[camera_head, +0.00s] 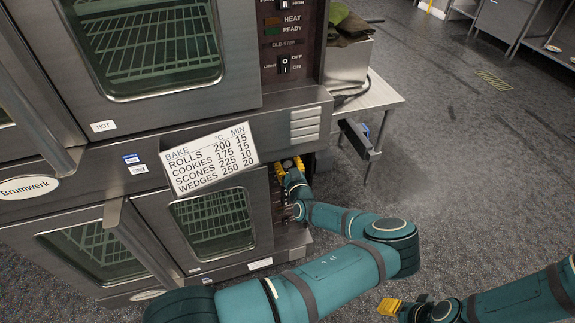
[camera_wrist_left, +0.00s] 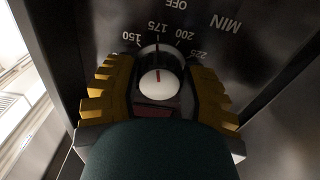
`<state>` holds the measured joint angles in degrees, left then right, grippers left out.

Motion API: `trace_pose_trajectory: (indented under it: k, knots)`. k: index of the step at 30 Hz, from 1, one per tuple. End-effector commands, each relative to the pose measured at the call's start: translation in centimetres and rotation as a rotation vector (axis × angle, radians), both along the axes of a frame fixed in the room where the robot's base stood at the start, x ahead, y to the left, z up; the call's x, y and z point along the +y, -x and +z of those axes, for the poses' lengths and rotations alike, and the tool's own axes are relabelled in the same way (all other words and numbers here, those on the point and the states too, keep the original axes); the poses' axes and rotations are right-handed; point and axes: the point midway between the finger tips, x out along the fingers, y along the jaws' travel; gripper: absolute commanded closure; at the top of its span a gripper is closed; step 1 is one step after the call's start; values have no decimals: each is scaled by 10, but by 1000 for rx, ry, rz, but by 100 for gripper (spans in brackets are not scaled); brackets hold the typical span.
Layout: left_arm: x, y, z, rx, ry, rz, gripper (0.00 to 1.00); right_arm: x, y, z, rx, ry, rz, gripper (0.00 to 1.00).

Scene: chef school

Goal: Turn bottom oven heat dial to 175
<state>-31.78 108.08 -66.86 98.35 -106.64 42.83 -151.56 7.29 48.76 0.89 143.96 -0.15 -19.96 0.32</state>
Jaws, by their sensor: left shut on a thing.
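The bottom oven (camera_head: 146,220) stands at the left in the head view, with its control strip on its right side. My left gripper (camera_head: 290,165) is at the upper part of that strip and hides the dial there. In the left wrist view, the heat dial (camera_wrist_left: 158,82) is a round white-faced knob with a short red mark. The yellow fingers of my left gripper (camera_wrist_left: 157,90) are on both sides of it, shut on the dial. The red mark points up, close to the 175 label (camera_wrist_left: 163,28). My right gripper (camera_head: 402,307) is low at the right, away from the oven; its opening is unclear.
A bake chart (camera_head: 210,158) on the oven front lists cookies at 175. The top oven (camera_head: 150,50) has its own control panel (camera_head: 290,40) above. A metal side table (camera_head: 385,95) stands right of the ovens. The grey floor (camera_head: 470,170) at the right is clear.

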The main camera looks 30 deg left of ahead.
Motion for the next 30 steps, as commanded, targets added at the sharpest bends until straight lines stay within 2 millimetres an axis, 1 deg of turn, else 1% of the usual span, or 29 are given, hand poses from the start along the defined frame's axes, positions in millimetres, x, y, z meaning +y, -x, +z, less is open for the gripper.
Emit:
trace_pose_trajectory:
  k: [6, 7, 8, 9, 18, 21, 25, 30]
  knots:
    - [0, 0, 0, -1, 1, 0, 93, 0, 0, 0, 0, 0, 0, 53]
    - [0, 0, 0, -1, 1, 0, 47, 0, 0, 0, 0, 0, 0, 53]
    - [0, 0, 0, -1, 1, 0, 37, 0, 0, 0, 0, 0, 0, 53]
    - [0, 0, 0, -2, 1, 0, 24, 0, 0, 0, 0, 0, 0, 53]
    - [0, 0, 0, -1, 2, 0, 24, 0, 0, 0, 0, 0, 0, 53]
    - [-4, 3, 0, -1, 2, -1, 24, 0, 0, 0, 0, 0, 0, 53]
    - [-17, 13, 0, -1, 2, -2, 24, 0, 0, 0, 0, 0, 0, 53]
    - [-43, 35, 0, -1, 2, -3, 24, 0, 0, 0, 0, 0, 0, 53]
